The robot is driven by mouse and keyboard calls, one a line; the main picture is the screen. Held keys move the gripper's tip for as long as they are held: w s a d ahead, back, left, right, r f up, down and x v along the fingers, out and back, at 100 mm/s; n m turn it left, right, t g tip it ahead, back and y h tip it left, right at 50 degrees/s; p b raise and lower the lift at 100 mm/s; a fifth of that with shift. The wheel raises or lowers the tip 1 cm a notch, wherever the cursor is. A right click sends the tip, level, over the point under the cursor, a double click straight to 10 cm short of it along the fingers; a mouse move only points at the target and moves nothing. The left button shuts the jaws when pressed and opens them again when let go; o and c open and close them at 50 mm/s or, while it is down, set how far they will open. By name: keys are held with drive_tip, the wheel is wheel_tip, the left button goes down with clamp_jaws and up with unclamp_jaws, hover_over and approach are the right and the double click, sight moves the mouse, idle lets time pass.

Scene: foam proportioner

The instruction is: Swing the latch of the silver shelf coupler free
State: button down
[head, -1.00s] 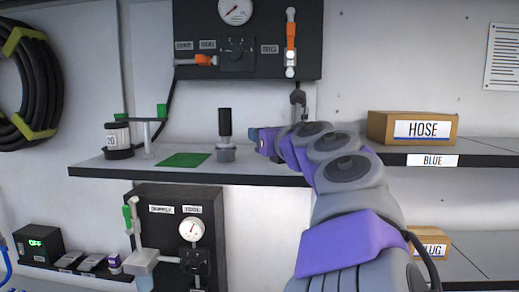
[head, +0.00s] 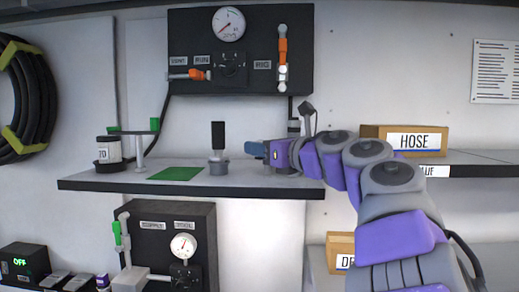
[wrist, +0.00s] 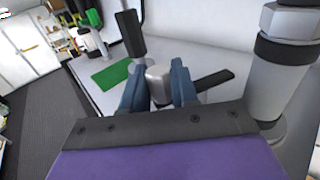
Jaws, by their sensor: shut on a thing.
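The silver coupler (head: 219,167) stands on the shelf (head: 110,184), with a black paddle-like lever (head: 218,134) upright on it. In the wrist view the lever (wrist: 130,35) rises beyond my left finger, and the coupler's pale silver body (wrist: 158,78) shows between the fingers. A flat black bar (wrist: 216,79) sticks out to the right from behind the right finger. My gripper (head: 250,150) reaches in from the right, just right of the coupler, its blue fingers closed in on the silver part. The exact contact is hidden.
A thick silver post with a black band (wrist: 285,75) stands close right of my fingers. A green mat (head: 175,173) and a jar (head: 108,149) lie left on the shelf. A black gauge panel (head: 240,50) hangs above, another (head: 165,240) below.

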drive_tip(key=c, duration=1)
unclamp_jaws()
drive_tip(key=shift+w, duration=0.1)
drive_tip(key=shift+d, duration=0.1)
drive_tip(key=v, duration=1.7)
drive_tip(key=shift+s, duration=0.25)
